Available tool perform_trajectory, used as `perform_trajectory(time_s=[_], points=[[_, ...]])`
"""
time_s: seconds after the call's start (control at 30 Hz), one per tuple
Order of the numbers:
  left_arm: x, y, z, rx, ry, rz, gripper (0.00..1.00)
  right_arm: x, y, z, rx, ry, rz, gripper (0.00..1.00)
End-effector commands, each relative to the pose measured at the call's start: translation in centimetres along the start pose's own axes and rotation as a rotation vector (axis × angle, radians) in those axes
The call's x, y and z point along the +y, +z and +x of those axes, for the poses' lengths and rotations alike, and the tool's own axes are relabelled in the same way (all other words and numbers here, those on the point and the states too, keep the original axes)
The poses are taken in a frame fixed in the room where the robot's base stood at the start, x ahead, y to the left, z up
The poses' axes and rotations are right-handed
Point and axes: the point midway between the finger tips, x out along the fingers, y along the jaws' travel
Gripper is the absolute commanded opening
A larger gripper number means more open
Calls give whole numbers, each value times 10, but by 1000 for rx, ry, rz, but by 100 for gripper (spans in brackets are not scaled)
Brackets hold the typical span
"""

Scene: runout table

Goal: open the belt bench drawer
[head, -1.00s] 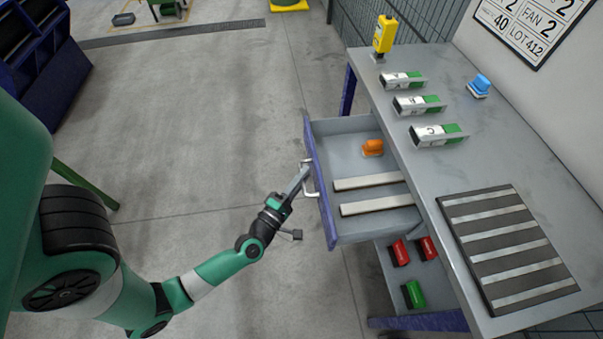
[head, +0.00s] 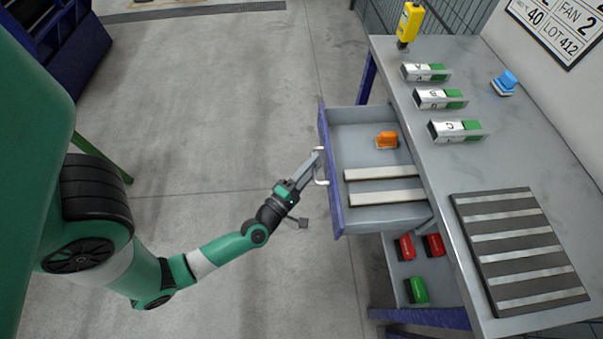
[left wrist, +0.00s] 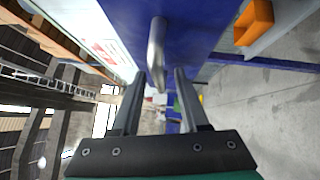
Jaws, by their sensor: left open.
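The belt bench drawer (head: 380,214) stands pulled out from the bench, its blue front (head: 330,172) facing left and its inside in view. It holds an orange object (head: 387,140) and two pale bars (head: 382,173). A metal handle (head: 320,168) sits on the drawer front. My left gripper (head: 317,160) is at the handle in the head view. In the left wrist view my left gripper (left wrist: 160,95) has its fingers apart, with the handle (left wrist: 157,50) between and just beyond them. Whether they touch it I cannot tell. My right gripper is not in view.
The bench top (head: 440,165) carries several white-and-green blocks, a blue object (head: 504,83), a yellow device (head: 409,24) and a dark slatted mat (head: 520,250). Red and green bins (head: 416,290) sit on a shelf below the drawer. The floor left of the drawer is clear.

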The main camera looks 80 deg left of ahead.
Motion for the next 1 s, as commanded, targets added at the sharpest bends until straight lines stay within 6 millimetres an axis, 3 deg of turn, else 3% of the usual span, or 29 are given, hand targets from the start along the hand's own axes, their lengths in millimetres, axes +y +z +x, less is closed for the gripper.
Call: perform_trajectory(time_s=[0.37, 0.63, 1.0], points=[[3, 2, -83, -10, -5, 3, 45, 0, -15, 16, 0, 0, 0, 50], [1, 2, -104, -6, 0, -2, 45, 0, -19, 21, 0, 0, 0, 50], [0, -1, -108, 1, 1, 1, 45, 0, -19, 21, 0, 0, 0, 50]])
